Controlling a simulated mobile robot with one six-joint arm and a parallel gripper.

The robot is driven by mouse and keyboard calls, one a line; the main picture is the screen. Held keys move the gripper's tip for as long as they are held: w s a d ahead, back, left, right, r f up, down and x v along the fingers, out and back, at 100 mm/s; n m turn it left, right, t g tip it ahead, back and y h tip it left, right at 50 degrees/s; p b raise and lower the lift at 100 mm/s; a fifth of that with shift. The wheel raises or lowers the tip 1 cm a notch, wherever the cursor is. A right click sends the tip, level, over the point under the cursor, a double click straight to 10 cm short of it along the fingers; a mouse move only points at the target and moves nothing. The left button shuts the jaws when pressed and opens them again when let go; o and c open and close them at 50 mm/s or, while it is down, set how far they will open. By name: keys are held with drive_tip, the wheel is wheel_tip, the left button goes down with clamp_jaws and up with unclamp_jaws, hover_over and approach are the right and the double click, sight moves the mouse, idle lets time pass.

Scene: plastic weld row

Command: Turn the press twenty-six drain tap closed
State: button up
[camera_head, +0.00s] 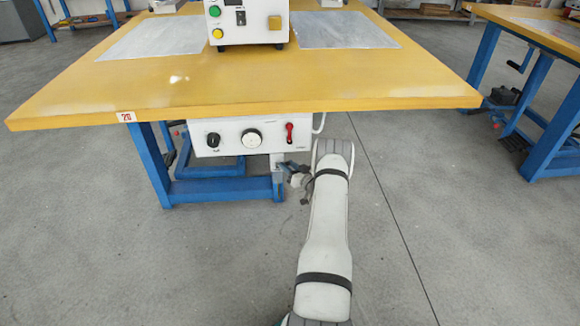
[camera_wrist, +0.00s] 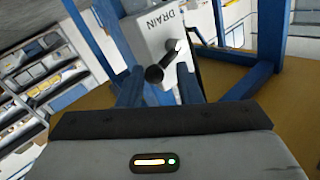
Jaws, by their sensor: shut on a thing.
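The drain tap (camera_wrist: 164,62) shows in the wrist view as a dark lever with a round end. It sticks out from a light plate (camera_wrist: 150,38) marked DRAIN. My gripper (camera_wrist: 159,86) has its two blue-grey fingers on either side of the lever's end and is shut on it. In the head view my gripper (camera_head: 290,170) is at the plate (camera_head: 277,162) under the right end of the press's control box (camera_head: 240,136). There the tap is hidden or too small to make out, and I cannot tell the lever's exact angle.
The yellow press table (camera_head: 300,95) bears a tag that reads 26 (camera_head: 126,117) and overhangs the control box. A red lever (camera_head: 290,132) sits on the box's right. Blue legs (camera_head: 150,165) stand at left. Another table (camera_head: 530,25) is at right, with open floor between.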

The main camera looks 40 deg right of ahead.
drive_tip(key=shift+r+n+g+p, duration=0.3)
drive_tip(key=shift+r, duration=0.1)
drive_tip(key=shift+w+a+r+n+g+p, duration=0.1)
drive_tip(key=shift+a+r+n+g+p, duration=0.1)
drive_tip(key=shift+n+g+p, duration=0.45)
drive_tip(key=shift+f+b, duration=0.1)
drive_tip(key=shift+b, duration=0.2)
drive_tip(key=o, duration=1)
drive_tip(key=shift+c, duration=0.2)
drive_tip(key=s+r+p, duration=0.1)
drive_tip(key=s+p, duration=0.2)
drive_tip(key=s, duration=0.4)
drive_tip(key=shift+s+d, duration=0.2)
drive_tip(key=shift+s, duration=0.2)
